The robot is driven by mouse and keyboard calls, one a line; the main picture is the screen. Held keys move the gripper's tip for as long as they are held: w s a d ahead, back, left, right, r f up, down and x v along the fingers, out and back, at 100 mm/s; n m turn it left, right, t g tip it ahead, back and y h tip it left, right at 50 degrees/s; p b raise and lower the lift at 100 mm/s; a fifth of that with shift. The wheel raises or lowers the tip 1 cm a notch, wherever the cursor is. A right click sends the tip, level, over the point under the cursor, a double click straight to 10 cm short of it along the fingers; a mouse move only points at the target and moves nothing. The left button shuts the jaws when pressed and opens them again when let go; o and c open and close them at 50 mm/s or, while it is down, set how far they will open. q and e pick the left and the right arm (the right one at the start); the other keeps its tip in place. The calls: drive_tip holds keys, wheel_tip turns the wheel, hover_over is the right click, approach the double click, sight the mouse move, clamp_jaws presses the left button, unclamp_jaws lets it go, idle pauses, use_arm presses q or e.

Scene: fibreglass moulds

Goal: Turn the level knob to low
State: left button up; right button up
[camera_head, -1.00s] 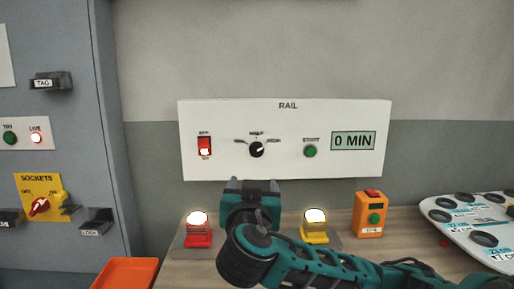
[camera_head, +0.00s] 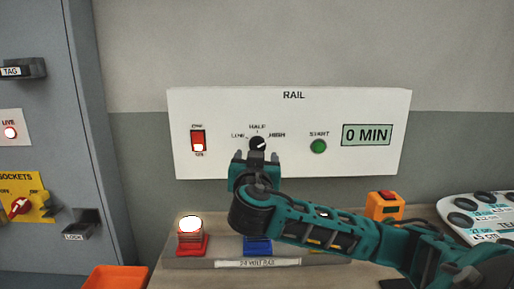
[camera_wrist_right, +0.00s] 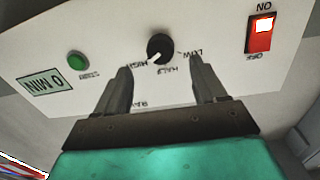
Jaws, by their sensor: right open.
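The level knob (camera_head: 258,143) is a round black dial on the white RAIL panel (camera_head: 222,120), with LOW, HALF and HIGH printed around it. Its white mark points toward HIGH. The knob also shows in the right wrist view (camera_wrist_right: 160,47), which is upside down. My right gripper (camera_head: 256,158) is open and empty just in front of and below the knob. In the right wrist view its fingertips (camera_wrist_right: 159,68) are apart, with the knob between and beyond them. No contact shows. My left gripper is out of view.
A red switch (camera_head: 198,141) is left of the knob; a green START button (camera_head: 318,146) and a 0 MIN display (camera_head: 366,134) are to the right. Below stand a red lamp (camera_head: 191,240) and an orange button box (camera_head: 384,206). A grey cabinet (camera_head: 85,120) stands left.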

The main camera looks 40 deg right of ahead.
sight(257, 149)
drive_tip(key=x, duration=0.6)
drive_tip(key=shift+w+d+p, duration=0.2)
drive_tip(key=shift+p, duration=0.2)
drive_tip(key=shift+f, duration=0.1)
drive_tip(key=c, duration=1.1)
drive_tip(key=shift+o, duration=0.2)
